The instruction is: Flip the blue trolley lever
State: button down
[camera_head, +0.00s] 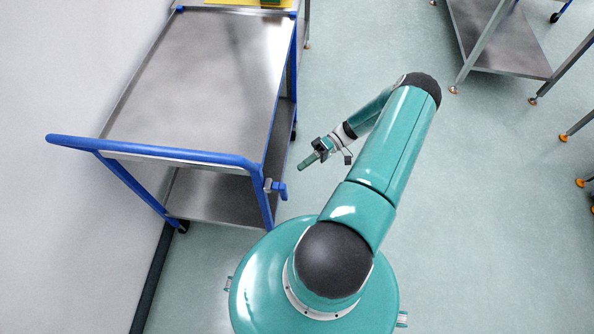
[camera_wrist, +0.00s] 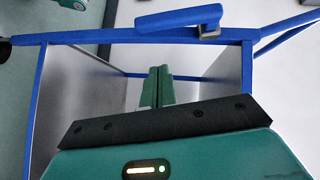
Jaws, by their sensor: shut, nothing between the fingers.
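The trolley (camera_head: 206,75) has a blue frame and grey metal shelves and stands left of my arm. Its blue lever (camera_head: 279,189) sits on a small metal mount at the near right corner post. In the wrist view the lever (camera_wrist: 178,17) lies along the blue post, with its mount at the right end. My gripper (camera_head: 304,166) is shut and empty, a little above and right of the lever in the head view, apart from it. Its green fingers (camera_wrist: 157,87) also show in the wrist view, pointing toward the space between the shelves, clear of the lever.
The trolley's push handle (camera_head: 150,149) juts out at its near end. A white wall (camera_head: 60,70) runs along the left. A metal table (camera_head: 500,40) stands at the top right. The floor (camera_head: 480,200) right of my arm is clear.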

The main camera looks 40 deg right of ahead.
jog(key=shift+f+v, duration=0.2)
jog(key=shift+v, duration=2.4)
jog(key=shift+w, duration=0.1)
jog(key=w+a+r+g+h, duration=0.2)
jog(key=w+a+r+h, duration=0.15)
jog(key=r, duration=0.55)
jog(key=w+a+r+g+h, duration=0.1)
jog(key=w+a+r+h, duration=0.25)
jog(key=r, duration=0.65)
jog(key=w+a+r+g+h, duration=0.2)
jog(key=a+r+h, duration=0.25)
jog(key=r, duration=0.45)
jog(key=s+a+r+t+h, duration=0.2)
jog(key=s+a+r+t, duration=0.2)
jog(key=a+r, duration=0.5)
jog(key=s+a+r+t+h, duration=0.2)
jog(key=s+a+r+t, duration=0.2)
jog(key=s+a+r, duration=0.4)
jog(key=shift+a+r, duration=0.5)
jog(key=shift+a, duration=0.45)
